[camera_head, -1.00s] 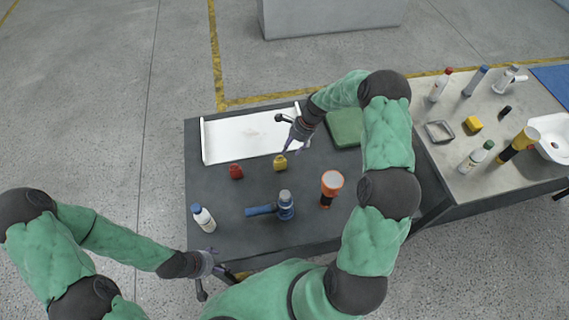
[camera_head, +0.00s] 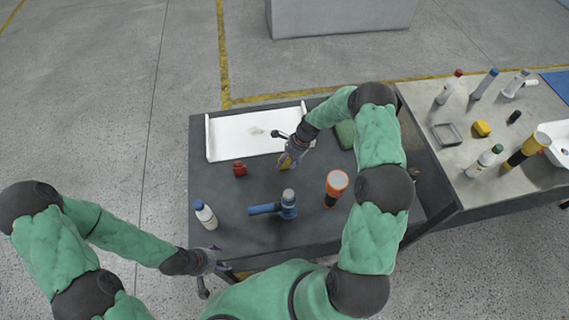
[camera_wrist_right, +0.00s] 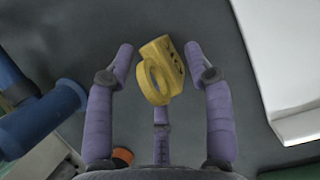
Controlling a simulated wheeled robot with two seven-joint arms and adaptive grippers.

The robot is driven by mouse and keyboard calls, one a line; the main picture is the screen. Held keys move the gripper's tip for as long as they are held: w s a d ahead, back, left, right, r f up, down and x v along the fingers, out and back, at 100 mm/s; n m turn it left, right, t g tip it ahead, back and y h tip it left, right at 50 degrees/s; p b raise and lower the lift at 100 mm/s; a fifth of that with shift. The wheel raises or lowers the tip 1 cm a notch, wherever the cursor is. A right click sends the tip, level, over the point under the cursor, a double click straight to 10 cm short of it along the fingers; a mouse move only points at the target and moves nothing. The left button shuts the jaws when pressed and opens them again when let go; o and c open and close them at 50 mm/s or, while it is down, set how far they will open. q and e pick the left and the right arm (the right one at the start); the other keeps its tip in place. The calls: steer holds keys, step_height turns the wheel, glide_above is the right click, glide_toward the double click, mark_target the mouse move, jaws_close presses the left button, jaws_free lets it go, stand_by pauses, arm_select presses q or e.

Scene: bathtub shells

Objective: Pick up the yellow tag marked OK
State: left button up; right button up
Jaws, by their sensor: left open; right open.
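The yellow tag (camera_wrist_right: 161,72) has a block-like body with dark marks and a ring. It lies on the dark table between the spread fingers of my right gripper (camera_wrist_right: 160,62) in the right wrist view. The fingers are open and show gaps on both sides of the tag. In the head view the tag (camera_head: 285,161) is mostly hidden behind my right gripper (camera_head: 291,157). The marking is too small to read. My left gripper (camera_head: 213,272) is open and empty at the table's front left edge.
A red tag (camera_head: 240,169) lies left of the yellow one. A white tray (camera_head: 235,135) is behind it. A green item (camera_head: 345,133) is at right.

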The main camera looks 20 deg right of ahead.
steer(key=shift+x, duration=1)
steer(key=c, duration=1.1)
steer(key=shift+o, duration=0.2)
steer(key=shift+r, duration=0.2)
